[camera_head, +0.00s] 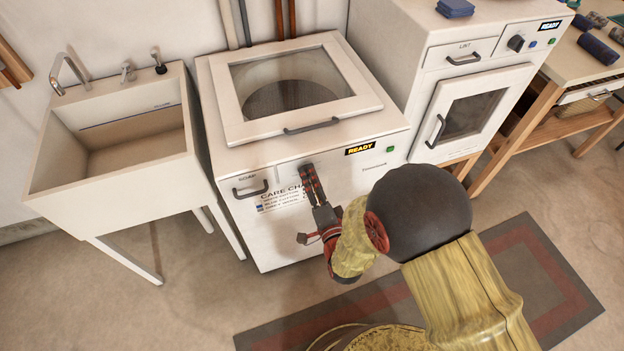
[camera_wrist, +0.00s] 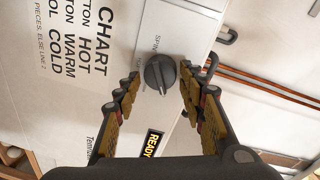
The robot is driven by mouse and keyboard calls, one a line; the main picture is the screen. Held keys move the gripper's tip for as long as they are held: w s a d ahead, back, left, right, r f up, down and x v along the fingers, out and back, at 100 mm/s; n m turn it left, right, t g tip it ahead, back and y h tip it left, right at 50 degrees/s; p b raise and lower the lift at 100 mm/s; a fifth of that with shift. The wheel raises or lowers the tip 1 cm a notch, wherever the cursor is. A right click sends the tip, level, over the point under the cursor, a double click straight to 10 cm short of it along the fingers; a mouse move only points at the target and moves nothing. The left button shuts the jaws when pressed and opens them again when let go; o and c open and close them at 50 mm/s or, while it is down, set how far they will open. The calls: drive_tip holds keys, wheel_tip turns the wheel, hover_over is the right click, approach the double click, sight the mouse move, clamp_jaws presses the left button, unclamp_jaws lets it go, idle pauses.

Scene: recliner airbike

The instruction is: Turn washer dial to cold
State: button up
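The washer (camera_head: 222,132) is a white top-loading machine with a glass lid and a lit READY display. In the wrist view a round dark dial (camera_wrist: 160,74) with a raised ridge sits on its front panel, beside a label starting "SPIN". Another label starting "Tem" (camera_wrist: 89,146) is partly hidden by a finger. My gripper (camera_head: 312,180) is at the washer's front and hides the dial in the head view. In the wrist view my gripper (camera_wrist: 159,82) is open, one fingertip on each side of the dial with gaps between. No cold mark shows at the dial.
A care chart (camera_wrist: 70,45) is printed on the panel, listing hot, warm and cold. A soap drawer handle (camera_head: 251,189) protrudes left of my gripper. A sink (camera_head: 120,160) stands left, a dryer-like machine (camera_head: 430,95) right. A mat (camera_head: 540,270) lies on the floor.

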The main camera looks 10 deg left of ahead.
drive_tip(key=shift+o, duration=0.9)
drive_tip(key=v, duration=1.2)
drive_tip(key=shift+a, duration=0.1)
